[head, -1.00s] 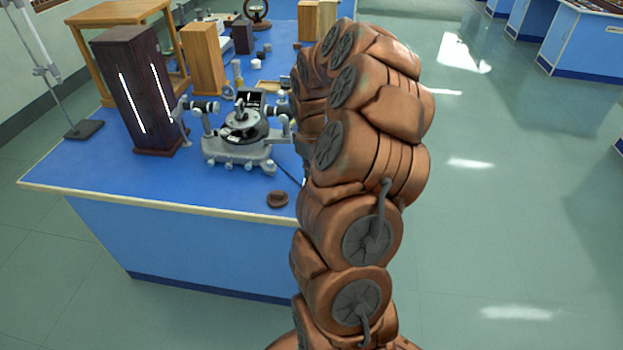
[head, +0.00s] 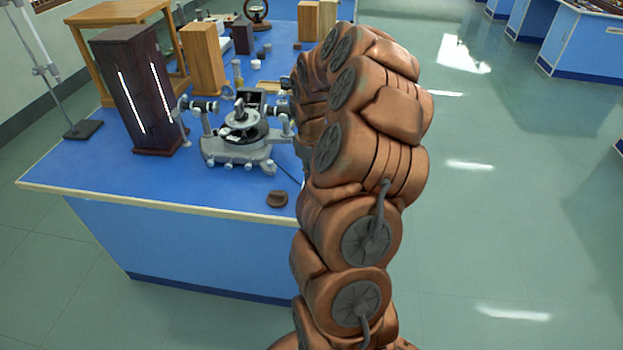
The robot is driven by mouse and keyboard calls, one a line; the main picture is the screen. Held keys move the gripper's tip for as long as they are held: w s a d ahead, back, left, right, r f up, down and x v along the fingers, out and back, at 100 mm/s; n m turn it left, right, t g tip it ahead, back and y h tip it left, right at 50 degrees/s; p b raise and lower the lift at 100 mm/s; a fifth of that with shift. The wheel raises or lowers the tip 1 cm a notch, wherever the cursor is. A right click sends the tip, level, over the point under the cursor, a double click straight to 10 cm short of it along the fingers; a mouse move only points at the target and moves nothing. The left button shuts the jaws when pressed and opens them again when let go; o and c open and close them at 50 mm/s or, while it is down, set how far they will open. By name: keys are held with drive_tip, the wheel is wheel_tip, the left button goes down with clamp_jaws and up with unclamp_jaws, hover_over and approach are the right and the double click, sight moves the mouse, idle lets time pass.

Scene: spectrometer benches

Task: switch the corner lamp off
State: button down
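A tall dark-brown wooden lamp housing (head: 128,68) stands upright near the front left corner of the blue bench. Two bright white slits glow on its faces, so it looks lit. I cannot make out a switch on it. A small brown round piece (head: 277,199) lies near the bench's front edge; I cannot tell whether it is a switch. My gripper is not visible; my copper-coloured arm rises on the right of the bench and hides what is behind it.
A grey spectrometer (head: 238,150) stands right of the lamp housing, with a dark cable beside it. Light wooden blocks (head: 203,62) and a wooden stand (head: 118,14) are behind. A stand with a dark base (head: 84,129) is at the left. The floor at right is clear.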

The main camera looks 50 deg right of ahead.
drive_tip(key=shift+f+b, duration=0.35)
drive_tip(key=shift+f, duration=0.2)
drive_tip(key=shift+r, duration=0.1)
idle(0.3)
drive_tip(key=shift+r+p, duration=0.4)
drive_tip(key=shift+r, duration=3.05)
